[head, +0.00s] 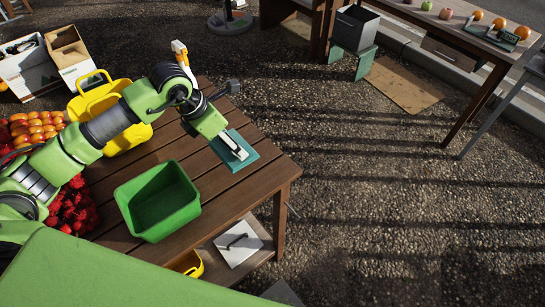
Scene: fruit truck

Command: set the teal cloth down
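The teal cloth (250,163) is a flat, dark teal rectangle at the right end of the brown slatted table in the head view. My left arm reaches in from the left, and my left gripper (236,148) is directly over the cloth with its fingertips at it. The fingers hide the middle of the cloth. I cannot tell whether the fingers are closed on it, or whether the cloth lies on the table or is just above it. My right gripper is not in view.
A green bin (158,203) stands on the table (255,187) left of the cloth. A yellow basket (128,138) and crates of orange and red fruit are further left. A second table (467,45) with fruit is at the top right. Open gravel lies to the right.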

